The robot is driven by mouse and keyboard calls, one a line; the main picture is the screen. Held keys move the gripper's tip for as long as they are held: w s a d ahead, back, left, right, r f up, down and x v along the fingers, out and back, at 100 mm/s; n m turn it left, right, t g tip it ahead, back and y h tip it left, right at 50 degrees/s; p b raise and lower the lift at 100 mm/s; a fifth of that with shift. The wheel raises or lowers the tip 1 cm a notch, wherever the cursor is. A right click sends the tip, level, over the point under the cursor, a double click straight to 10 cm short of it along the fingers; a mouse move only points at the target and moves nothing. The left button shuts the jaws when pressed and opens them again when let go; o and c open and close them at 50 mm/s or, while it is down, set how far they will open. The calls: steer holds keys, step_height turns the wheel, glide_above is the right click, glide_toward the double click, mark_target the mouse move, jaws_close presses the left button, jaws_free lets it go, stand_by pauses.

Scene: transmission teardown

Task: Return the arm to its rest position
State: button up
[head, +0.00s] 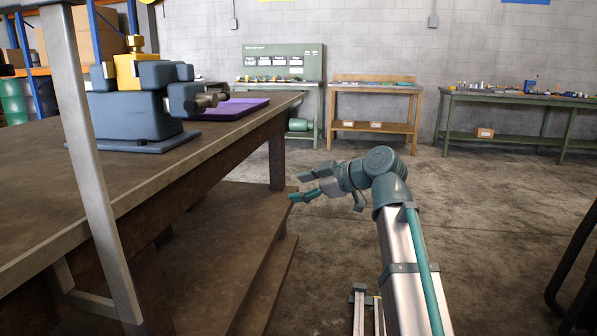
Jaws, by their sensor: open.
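My gripper (304,186) is in the head view, at the end of my arm right of the workbench. Its two fingers are apart and point left toward the bench, with nothing between them. It hangs over the floor beside the bench's lower shelf, below the level of the tabletop. My arm is bent at the wrist, with its long link coming up from the bottom of the view.
The workbench (40,215) fills the left side. On it stand a blue-grey machine with a yellow top (130,100) and a purple tray (228,108). A grey post (85,150) rises at the near left. Other benches (374,90) line the back wall.

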steer(key=d+f+m+g+h+p, duration=0.1)
steer(key=d+f+m+h+p, duration=0.25)
steer(key=f, duration=0.75)
steer(key=d+f+m+g+h+p, duration=0.1)
steer(key=d+f+m+p, duration=0.1)
steer(key=f+m+p, duration=0.65)
steer(key=s+d+f+m+g+h+p, duration=0.25)
steer(key=s+f, duration=0.25)
steer(key=f, duration=0.3)
steer(key=s+d+f+m+g+h+p, duration=0.1)
steer(key=s+d+f+g+p, duration=0.25)
steer(key=f, duration=0.55)
steer(key=s+d+f+m+g+h+p, duration=0.1)
steer(key=s+d+f+p, duration=0.3)
steer(key=s, duration=0.6)
steer(key=s+a+f+m+g+h+p, duration=0.1)
steer(key=s+f+p, duration=0.1)
steer(key=s+p, duration=0.55)
steer(key=s+r+g+p, duration=0.2)
steer(key=s+p, duration=0.3)
steer(key=s, duration=0.6)
steer(key=s+d+r+g+p, duration=0.1)
steer(key=s+p, duration=0.5)
steer(key=s, duration=0.6)
steer(key=shift+d+r+n+g+h, duration=0.2)
steer(key=shift+r+n+g+h, duration=0.2)
steer(key=shift+r+g, duration=0.25)
